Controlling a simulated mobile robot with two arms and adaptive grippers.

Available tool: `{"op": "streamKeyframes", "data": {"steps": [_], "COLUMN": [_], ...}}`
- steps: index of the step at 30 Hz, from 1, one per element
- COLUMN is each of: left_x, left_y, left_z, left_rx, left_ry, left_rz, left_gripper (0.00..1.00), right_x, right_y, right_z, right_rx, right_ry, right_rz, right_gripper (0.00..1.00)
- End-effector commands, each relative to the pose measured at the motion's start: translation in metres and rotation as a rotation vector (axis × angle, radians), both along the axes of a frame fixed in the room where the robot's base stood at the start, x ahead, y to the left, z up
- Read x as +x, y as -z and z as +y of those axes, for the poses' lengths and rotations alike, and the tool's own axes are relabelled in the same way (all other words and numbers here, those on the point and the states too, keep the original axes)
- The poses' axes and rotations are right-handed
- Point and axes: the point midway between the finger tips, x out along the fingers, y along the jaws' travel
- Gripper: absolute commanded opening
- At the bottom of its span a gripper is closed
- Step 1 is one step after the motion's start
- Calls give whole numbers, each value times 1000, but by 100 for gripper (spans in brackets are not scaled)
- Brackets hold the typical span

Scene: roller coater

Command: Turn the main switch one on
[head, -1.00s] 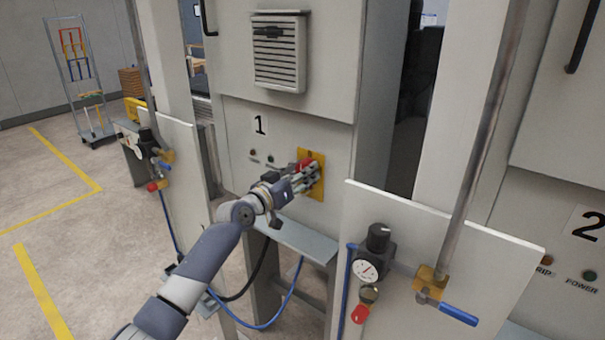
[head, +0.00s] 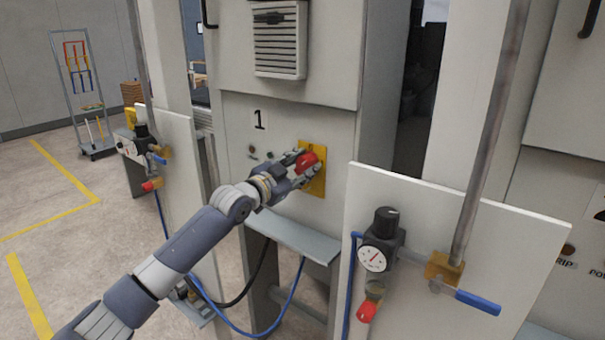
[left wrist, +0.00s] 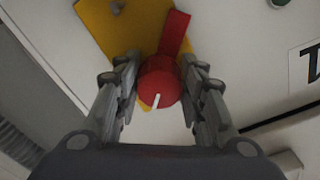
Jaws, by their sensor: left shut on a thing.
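The main switch one is a red rotary knob (head: 307,163) on a yellow plate (head: 317,184), on the grey cabinet front below the number 1 label (head: 259,119). In the left wrist view the red knob (left wrist: 160,82) has a white mark on its round face and a red bar at its upper side, over the yellow plate (left wrist: 115,30). My left gripper (head: 303,167) is shut on the knob, one finger on either side of it (left wrist: 160,95). My right gripper is not in view.
A white panel with a gauge (head: 372,258) and a blue-handled valve (head: 478,302) stands at the right. Another valve panel (head: 180,150) stands at the left. A grey ledge (head: 293,239) juts out below the switch. Open floor lies at the left.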

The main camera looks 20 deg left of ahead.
Motion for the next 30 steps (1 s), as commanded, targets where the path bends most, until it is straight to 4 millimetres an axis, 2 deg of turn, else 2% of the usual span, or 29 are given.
{"op": "streamKeyframes", "data": {"steps": [7,18,30], "left_x": [0,1,1], "left_y": [-3,-4,-3], "left_z": [2,2,2], "left_rx": [224,536,740], "left_ry": [-1,1,1], "left_rz": [-80,-192,-267], "left_gripper": [13,13,13], "right_x": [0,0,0], "right_y": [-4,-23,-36], "right_z": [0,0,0], "right_rx": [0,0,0], "right_ry": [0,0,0], "right_rz": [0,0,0], "right_gripper": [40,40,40]}}
